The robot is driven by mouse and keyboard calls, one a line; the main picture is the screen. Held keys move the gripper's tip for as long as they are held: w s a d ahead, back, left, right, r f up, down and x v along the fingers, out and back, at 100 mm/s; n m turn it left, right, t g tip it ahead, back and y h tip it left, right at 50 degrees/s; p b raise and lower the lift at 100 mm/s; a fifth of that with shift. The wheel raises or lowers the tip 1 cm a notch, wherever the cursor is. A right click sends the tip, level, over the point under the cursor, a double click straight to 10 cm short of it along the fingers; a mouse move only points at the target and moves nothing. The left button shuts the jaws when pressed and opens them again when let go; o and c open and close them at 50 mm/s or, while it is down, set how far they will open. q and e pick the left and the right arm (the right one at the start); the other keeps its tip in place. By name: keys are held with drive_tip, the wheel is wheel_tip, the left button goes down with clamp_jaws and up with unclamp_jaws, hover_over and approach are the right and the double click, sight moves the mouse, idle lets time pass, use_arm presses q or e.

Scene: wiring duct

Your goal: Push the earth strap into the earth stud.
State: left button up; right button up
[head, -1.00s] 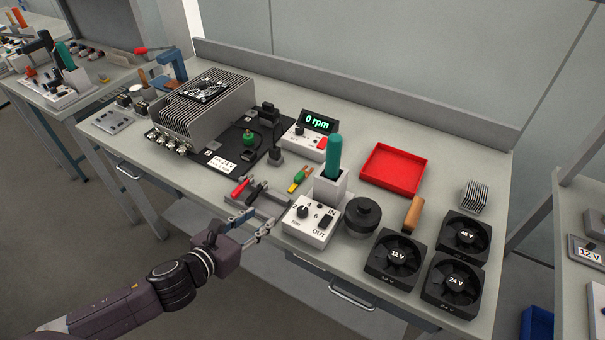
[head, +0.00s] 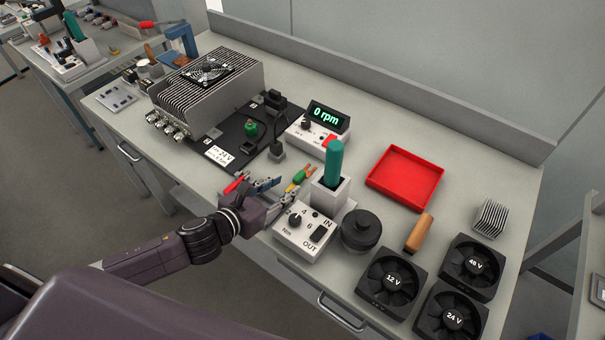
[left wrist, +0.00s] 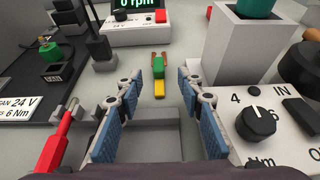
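A small green and yellow piece (head: 300,177), which looks like the earth strap, lies on the bench in front of the rpm meter. In the left wrist view the strap (left wrist: 158,68) shows a yellow near end and a reddish far end. My left gripper (head: 283,188) is open and low over the bench, its fingers pointing at the strap. In the left wrist view the strap lies just beyond the gap between the fingertips (left wrist: 158,92); nothing is held. A green knob-like part (head: 251,129) on the black plate may be the earth stud; I cannot tell. My right gripper is not in view.
The grey torque box (head: 309,232) and the holder with a teal handle (head: 330,190) stand close right of my gripper. The finned unit (head: 205,95) stands on the black plate's left. A red tray (head: 404,178) is empty.

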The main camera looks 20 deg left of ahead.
sight(298, 177)
use_arm(q)
drive_tip(key=shift+w+d+f, duration=0.2)
drive_tip(key=shift+w, duration=0.45)
drive_tip(key=shift+w+d+f+p, duration=0.1)
drive_tip(key=shift+w+p, duration=0.25)
drive_tip(key=p+x, duration=0.1)
drive_tip(key=x, duration=0.2)
drive_tip(key=shift+w, duration=0.1)
drive_tip(key=shift+w+d+f, duration=0.15)
drive_tip(key=shift+w+f, duration=0.25)
drive_tip(key=shift+w, duration=0.1)
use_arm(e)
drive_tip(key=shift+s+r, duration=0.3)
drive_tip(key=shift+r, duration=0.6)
use_arm(q)
clamp_jaws()
